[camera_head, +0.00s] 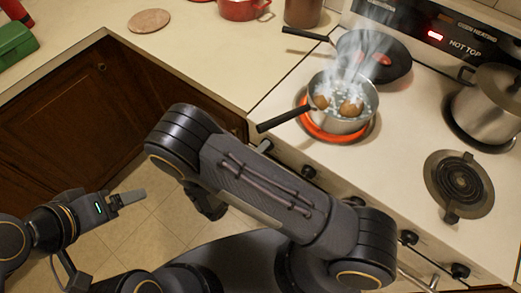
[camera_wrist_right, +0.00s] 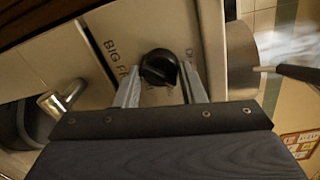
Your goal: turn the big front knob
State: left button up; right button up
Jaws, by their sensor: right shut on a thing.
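The big front knob (camera_wrist_right: 157,68) is a round black knob on the stove's pale front panel, beside lettering that starts "BIG FR". In the right wrist view my right gripper (camera_wrist_right: 161,76) has one finger on each side of this knob and is shut on it. In the head view my right arm hides that gripper and the held knob. My left gripper (camera_head: 125,199) is low at the left, over the floor and away from the stove. I cannot tell its opening.
A saucepan (camera_head: 349,119) with brown eggs steams on a glowing red burner (camera_head: 307,126); its handle (camera_head: 284,119) juts over the front edge. A dark frying pan (camera_head: 388,62) is behind it. A steel pot (camera_head: 486,108) and a bare coil burner (camera_head: 461,181) are at right.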

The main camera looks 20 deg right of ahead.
dwell(0.4)
jog(key=o, duration=1)
